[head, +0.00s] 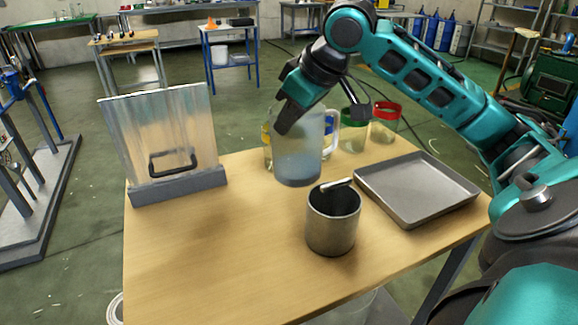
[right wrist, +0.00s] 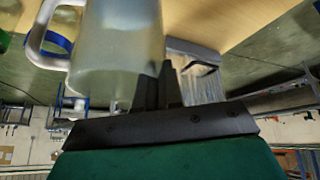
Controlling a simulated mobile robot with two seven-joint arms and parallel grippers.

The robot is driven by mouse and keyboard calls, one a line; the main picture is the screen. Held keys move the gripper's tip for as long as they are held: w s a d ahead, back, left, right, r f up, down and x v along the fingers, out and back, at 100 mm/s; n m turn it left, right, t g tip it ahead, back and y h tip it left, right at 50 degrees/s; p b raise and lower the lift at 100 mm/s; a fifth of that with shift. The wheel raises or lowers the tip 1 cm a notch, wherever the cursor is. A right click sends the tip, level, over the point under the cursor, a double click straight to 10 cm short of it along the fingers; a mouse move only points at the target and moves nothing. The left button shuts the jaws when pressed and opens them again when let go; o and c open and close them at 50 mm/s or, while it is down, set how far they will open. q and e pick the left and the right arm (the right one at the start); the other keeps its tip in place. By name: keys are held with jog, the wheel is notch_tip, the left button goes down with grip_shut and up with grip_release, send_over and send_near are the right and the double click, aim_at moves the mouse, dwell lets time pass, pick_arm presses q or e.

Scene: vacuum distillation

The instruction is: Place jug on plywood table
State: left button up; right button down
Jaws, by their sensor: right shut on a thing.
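The jug (head: 298,158) is translucent and grey-blue, with a handle on its right side. It is upright over the back middle of the plywood table (head: 200,250); I cannot tell whether its base touches the top. My right gripper (head: 287,122) is shut on the jug's wall near the rim, on the side away from the handle. In the right wrist view, the jug (right wrist: 118,45) fills the upper left, with the dark fingers (right wrist: 166,88) at its edge. My left gripper is not in view.
A metal cup (head: 332,228) with a rod inside stands in front of the jug. A grey tray (head: 415,188) lies to the right. Jars with green (head: 353,138) and red (head: 384,125) rims stand behind. A metal panel with a black handle (head: 160,135) stands left. The front left tabletop is clear.

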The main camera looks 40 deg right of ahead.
aim_at(295, 143)
notch_tip(295, 143, down, 6)
jog(key=shift+f+b, duration=0.25)
jog(key=shift+b, duration=0.95)
jog(key=shift+f, duration=0.25)
jog(key=shift+r, duration=0.1)
jog(key=c, duration=1.3)
grip_release()
